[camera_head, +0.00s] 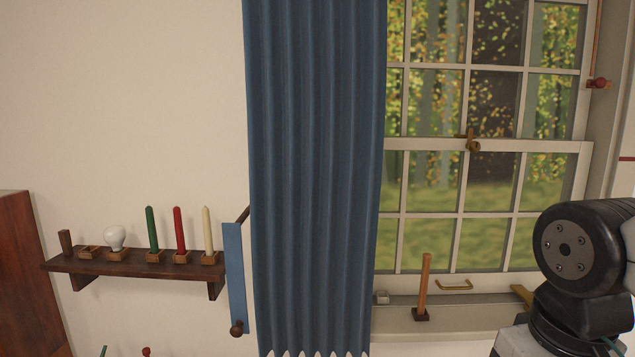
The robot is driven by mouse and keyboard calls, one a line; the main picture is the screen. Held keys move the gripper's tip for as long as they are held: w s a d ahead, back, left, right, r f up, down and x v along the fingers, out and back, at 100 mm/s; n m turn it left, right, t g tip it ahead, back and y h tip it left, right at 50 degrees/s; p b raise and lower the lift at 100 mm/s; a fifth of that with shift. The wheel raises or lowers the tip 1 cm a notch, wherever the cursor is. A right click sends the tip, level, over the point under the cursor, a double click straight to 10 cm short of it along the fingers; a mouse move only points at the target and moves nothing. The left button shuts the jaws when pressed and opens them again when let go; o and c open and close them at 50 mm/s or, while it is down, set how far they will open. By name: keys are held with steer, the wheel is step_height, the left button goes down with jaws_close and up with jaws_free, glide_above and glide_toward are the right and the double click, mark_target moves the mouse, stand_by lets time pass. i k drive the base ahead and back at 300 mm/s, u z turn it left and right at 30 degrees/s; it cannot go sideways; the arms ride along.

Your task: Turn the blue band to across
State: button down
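The blue band (235,275) is a narrow, flat, lighter-blue strip at the left edge of the long blue curtain (315,160). It stands upright, along the curtain rather than over it. A round dark wooden knob (236,328) sits at its lower end, and a dark rod (243,215) shows by its upper end. The curtain hangs in straight folds. My gripper is out of view; only a dark joint of my arm shows at the right edge.
A wall shelf (130,267) left of the band holds several candles and a white bulb. Right of the curtain, the window sill (440,318) carries a wooden peg (424,285). A brass latch (472,141) is on the window. Bare wall lies above the shelf.

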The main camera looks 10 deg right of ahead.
mark_target(232, 232)
steer(key=u, duration=2.5)
steer(key=k, duration=1.1)
steer(key=z, duration=1.75)
steer(key=i, duration=0.5)
